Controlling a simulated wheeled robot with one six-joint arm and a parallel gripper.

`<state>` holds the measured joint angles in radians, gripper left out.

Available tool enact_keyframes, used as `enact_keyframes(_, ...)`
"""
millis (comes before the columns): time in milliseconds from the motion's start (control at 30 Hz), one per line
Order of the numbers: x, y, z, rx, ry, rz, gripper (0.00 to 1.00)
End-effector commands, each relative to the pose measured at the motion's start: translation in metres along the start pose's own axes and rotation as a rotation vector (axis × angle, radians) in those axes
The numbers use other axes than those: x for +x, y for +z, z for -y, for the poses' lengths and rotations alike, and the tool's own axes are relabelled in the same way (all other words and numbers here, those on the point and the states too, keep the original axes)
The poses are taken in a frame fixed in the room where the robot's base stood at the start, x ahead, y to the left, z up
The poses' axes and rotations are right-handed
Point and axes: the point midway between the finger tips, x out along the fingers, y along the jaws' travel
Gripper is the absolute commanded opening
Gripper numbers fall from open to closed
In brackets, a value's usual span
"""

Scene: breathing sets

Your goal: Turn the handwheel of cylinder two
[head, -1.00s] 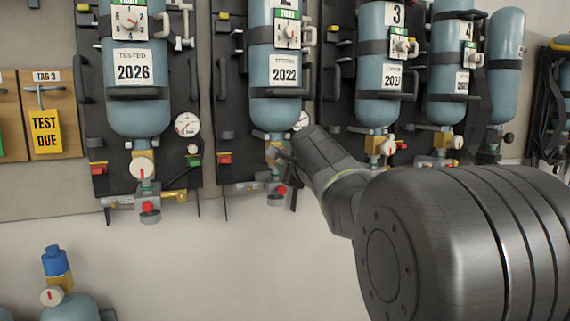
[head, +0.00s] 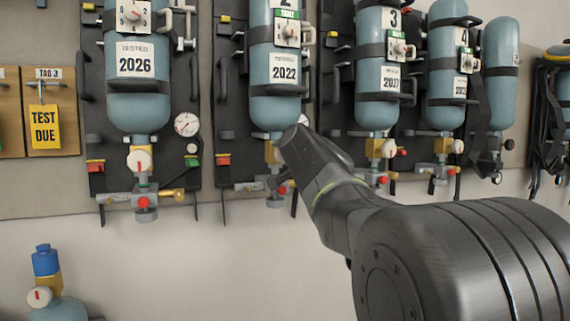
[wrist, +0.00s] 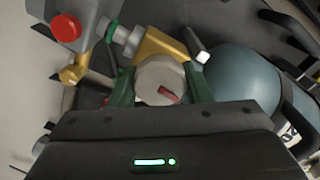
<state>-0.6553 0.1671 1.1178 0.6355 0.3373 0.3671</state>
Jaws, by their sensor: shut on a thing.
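Cylinder two (head: 274,70) is a blue-grey bottle hung neck down on a dark backplate, tagged 2022. It also shows in the wrist view (wrist: 240,85). In the wrist view, the green fingers of my gripper (wrist: 160,78) stand on either side of its pale round handwheel (wrist: 150,88) and are shut on it. The handwheel has a red mark, pointing toward the lower right in that view. It sits on a brass valve body (wrist: 160,47). In the head view my wrist hides the handwheel and fingers.
Other sets hang on both sides: one tagged 2026 (head: 137,85) to the left, cylinder three (head: 377,80) to the right. A red knob (wrist: 66,27) and a brass fitting (wrist: 73,74) are close to the gripper.

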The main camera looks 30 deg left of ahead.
Motion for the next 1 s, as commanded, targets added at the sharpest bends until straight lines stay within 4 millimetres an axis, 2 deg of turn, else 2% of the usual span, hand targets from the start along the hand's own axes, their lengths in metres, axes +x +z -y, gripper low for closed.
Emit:
enact_keyframes(33,0.0003,0.0032,-0.0041,-0.046,0.000,0.001,0.21)
enact_keyframes(1000,0.0006,0.0043,-0.0013,-0.966,-0.006,0.004,0.21)
